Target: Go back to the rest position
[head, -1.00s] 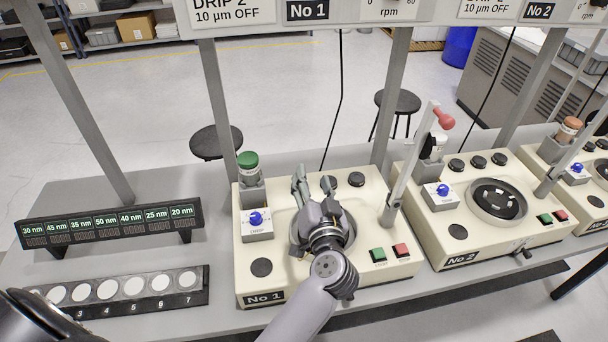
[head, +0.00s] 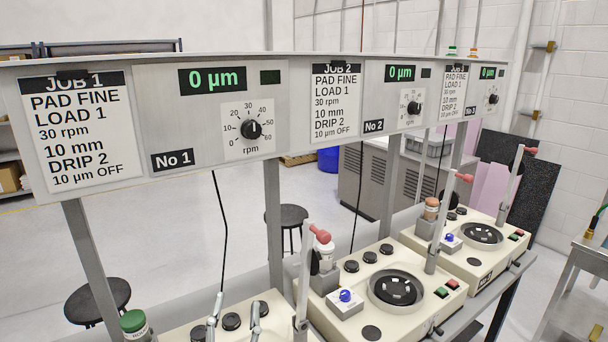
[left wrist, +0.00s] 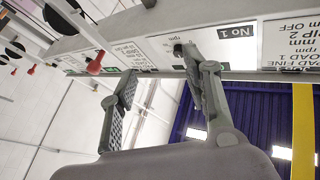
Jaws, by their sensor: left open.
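My left gripper (head: 236,318) shows only by its two grey fingertips at the bottom edge of the head view, over machine No 1 (head: 279,303). The fingers are spread with nothing between them. In the left wrist view the same gripper (left wrist: 160,82) is open and empty, with the panel labelled No 1 (left wrist: 232,35) beyond the fingers. The rest of the left arm is below the head view. My right gripper is in neither view now.
A long sign panel (head: 215,155) with job cards and speed dials spans the bench above the machines. Machine No 2 (head: 440,292) stands to the right, with a red-knobbed lever (head: 319,234) near it.

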